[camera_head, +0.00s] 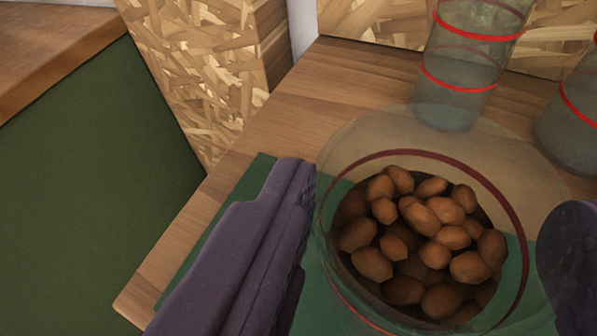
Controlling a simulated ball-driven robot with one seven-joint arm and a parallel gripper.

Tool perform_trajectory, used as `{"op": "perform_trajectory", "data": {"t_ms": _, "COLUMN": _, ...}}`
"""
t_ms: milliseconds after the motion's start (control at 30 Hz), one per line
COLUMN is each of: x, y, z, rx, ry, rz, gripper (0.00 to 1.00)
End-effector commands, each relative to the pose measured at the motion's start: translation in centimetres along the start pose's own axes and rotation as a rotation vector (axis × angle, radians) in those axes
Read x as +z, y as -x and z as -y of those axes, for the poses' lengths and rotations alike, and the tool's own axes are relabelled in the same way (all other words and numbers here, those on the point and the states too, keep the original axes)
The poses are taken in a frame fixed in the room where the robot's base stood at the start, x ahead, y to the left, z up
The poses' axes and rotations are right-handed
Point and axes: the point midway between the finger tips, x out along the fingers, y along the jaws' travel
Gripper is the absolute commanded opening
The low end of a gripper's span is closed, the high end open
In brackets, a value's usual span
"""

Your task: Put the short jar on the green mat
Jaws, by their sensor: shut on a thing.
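A wide, clear glass jar (440,156) with red rings, full of brown beans (425,225), stands between the two dark purple fingers of my gripper (437,188). The fingers are shut on its left and right sides. I look down into it from above, so its height is hard to judge. The green mat (312,300) lies on the wooden table under and around the jar. Its far left corner shows beyond the left finger. I cannot tell whether the jar's base touches the mat, as the fingers and jar hide much of it.
A taller clear jar with red rings (462,62) stands behind the held jar. Another ringed jar (575,115) is at the right edge. A chipboard block (205,60) stands at the back left. The wooden table (340,85) ends at its left edge, by a green-sided counter (85,170).

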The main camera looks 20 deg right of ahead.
Motion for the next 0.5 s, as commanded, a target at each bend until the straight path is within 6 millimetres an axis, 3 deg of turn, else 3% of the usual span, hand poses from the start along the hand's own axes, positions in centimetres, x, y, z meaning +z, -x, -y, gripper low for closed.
{"op": "perform_trajectory", "data": {"t_ms": 167, "x": -0.2, "y": -0.9, "z": 1.1, "rx": -0.001, "ry": -0.001, "rz": -0.002, "gripper": 0.07}}
{"op": "perform_trajectory", "data": {"t_ms": 333, "x": 3.0, "y": -2.1, "z": 1.0, "rx": 0.001, "ry": 0.001, "rz": 0.0, "gripper": 0.07}}
{"op": "perform_trajectory", "data": {"t_ms": 500, "x": 3.1, "y": -2.1, "z": 1.0, "rx": 0.0, "ry": 0.0, "rz": -0.001, "gripper": 0.07}}
